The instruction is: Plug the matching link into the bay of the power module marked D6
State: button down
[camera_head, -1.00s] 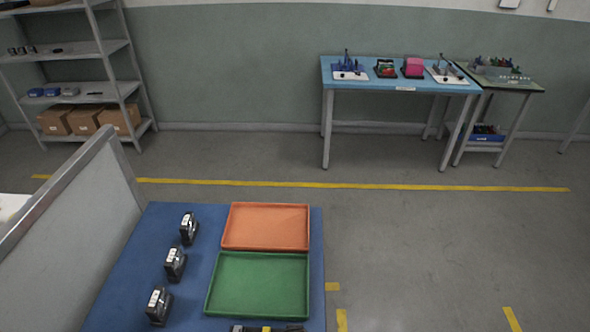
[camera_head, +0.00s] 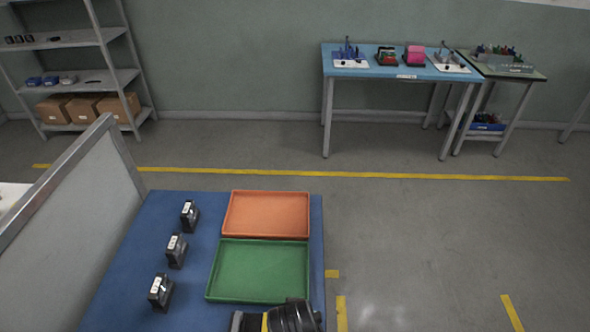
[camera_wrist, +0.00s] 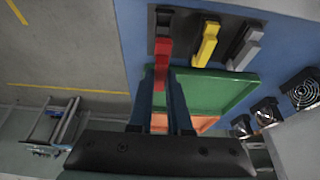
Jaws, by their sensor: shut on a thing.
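Three dark power modules stand in a row on the blue table: far (camera_head: 190,214), middle (camera_head: 176,250) and near (camera_head: 160,291). Their white labels are too small to read. They also show at the right of the wrist view, where the nearest (camera_wrist: 302,90) has a round fan grille. In the wrist view a red link (camera_wrist: 163,52), a yellow link (camera_wrist: 207,44) and a grey link (camera_wrist: 245,48) lie side by side at a dark holder (camera_wrist: 185,24). My gripper (camera_wrist: 162,82) is shut on the red link; I cannot tell whether it is lifted.
An orange tray (camera_head: 266,214) and a green tray (camera_head: 258,270) lie empty right of the modules. A grey partition (camera_head: 75,218) stands along the table's left side. A blue workbench (camera_head: 400,66) and a shelf (camera_head: 68,42) stand far off.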

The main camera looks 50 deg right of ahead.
notch_tip(320, 180, up, 5)
jog(key=shift+f, duration=0.15)
jog(key=shift+r+p, duration=0.55)
jog(key=shift+p, duration=0.25)
jog(key=shift+r+p, duration=0.35)
jog(key=shift+p, duration=0.1)
jog(key=shift+r+p, duration=0.7)
jog(key=shift+p, duration=0.15)
